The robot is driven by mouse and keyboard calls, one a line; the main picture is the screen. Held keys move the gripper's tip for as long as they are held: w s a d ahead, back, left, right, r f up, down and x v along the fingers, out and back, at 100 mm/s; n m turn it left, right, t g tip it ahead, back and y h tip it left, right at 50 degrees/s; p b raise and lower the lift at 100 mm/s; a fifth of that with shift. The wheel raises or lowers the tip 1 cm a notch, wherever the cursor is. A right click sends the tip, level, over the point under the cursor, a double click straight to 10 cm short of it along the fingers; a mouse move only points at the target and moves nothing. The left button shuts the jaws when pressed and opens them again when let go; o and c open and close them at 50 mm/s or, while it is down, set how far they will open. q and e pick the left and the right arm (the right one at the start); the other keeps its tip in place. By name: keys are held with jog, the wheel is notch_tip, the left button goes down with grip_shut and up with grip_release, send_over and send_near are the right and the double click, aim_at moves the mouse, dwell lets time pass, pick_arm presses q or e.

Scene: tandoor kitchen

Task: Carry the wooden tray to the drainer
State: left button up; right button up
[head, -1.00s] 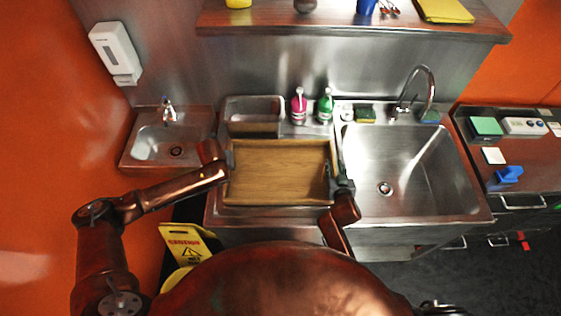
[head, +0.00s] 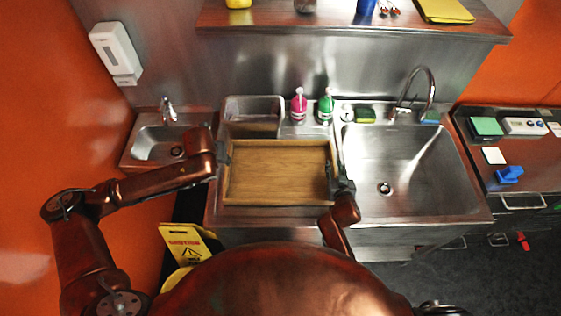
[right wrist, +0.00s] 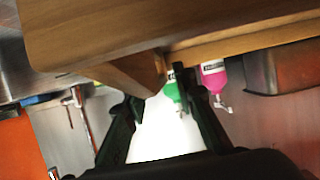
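The wooden tray (head: 280,172) is a shallow, empty rectangular box at the drainer (head: 264,214), left of the big sink. It looks level; whether it fully rests on the drainer is hard to see. My left gripper (head: 224,160) is at the tray's left wall; its fingers are too small and dark to tell open from shut. My right gripper (head: 337,180) is at the tray's right wall. In the right wrist view its fingers (right wrist: 155,92) stand apart with a clear gap, close to the tray's wood (right wrist: 190,30).
A small basin (head: 254,110), a pink bottle (head: 299,106) and a green bottle (head: 325,107) stand behind the tray. The big sink (head: 405,180) is at the right, a hand sink (head: 158,144) at the left. A yellow floor sign (head: 186,243) stands below.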

jog(key=v, duration=1.1)
jog(key=shift+s+r, duration=0.1)
jog(key=shift+s, duration=0.25)
jog(key=shift+w, duration=0.1)
